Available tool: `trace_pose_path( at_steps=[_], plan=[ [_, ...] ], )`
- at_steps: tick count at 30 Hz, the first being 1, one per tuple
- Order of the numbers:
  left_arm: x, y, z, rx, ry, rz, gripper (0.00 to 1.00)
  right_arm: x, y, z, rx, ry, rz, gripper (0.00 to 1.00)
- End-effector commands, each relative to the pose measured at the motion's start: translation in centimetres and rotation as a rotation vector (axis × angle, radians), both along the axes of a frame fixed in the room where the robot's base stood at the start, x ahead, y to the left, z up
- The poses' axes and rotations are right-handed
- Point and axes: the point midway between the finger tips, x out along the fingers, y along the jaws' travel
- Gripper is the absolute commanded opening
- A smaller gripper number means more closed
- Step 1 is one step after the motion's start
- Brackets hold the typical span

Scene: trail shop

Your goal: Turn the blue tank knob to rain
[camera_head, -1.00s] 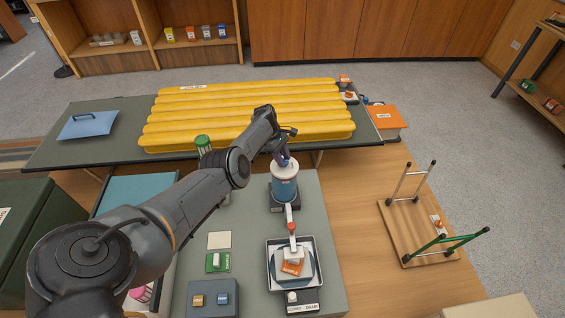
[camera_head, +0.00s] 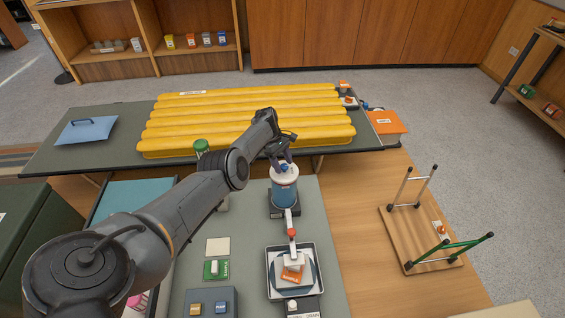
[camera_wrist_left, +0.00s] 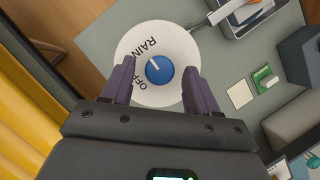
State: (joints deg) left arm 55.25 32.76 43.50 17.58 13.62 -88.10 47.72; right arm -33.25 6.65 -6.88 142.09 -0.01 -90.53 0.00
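The blue tank (camera_head: 285,194) stands upright on a dark base on the grey bench, with a white lid. Its blue knob (camera_head: 285,168) is on top; in the left wrist view the knob (camera_wrist_left: 160,70) has a white mark pointing up-left, toward the RAIN lettering (camera_wrist_left: 153,47). The OFF lettering (camera_wrist_left: 140,79) is lower left of the knob. My left gripper (camera_wrist_left: 157,62) is open, its purple fingers on either side of the knob with gaps between. In the head view the left gripper (camera_head: 281,159) is over the tank's top. My right gripper is not in view.
A pipe with a red piece (camera_head: 291,233) runs from the tank to a tray (camera_head: 270,275) holding a small item. A yellow ribbed pad (camera_head: 240,118) lies behind.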

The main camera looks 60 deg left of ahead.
Motion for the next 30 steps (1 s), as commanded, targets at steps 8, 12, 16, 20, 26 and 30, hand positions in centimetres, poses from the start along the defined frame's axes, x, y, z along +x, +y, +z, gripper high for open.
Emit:
trace_pose_path(
  at_steps=[8,12,16,20,26,30],
  plan=[
    [0.0,0.0,0.1,-0.001,-0.001,0.000,0.61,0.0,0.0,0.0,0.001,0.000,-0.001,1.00],
    [0.0,0.2,0.8,-0.001,-0.001,0.001,0.61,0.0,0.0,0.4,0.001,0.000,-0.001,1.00],
    [-0.2,0.8,2.4,0.001,-0.003,0.001,0.61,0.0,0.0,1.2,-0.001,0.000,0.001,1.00],
    [-0.5,1.7,4.5,0.002,-0.002,0.001,0.61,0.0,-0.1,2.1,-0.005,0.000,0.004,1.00],
    [-0.9,2.8,7.5,0.001,-0.002,0.001,0.61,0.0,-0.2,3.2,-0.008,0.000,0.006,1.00],
    [-1.1,3.5,9.0,0.002,-0.001,0.001,0.61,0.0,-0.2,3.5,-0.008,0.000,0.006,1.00]
  ],
)
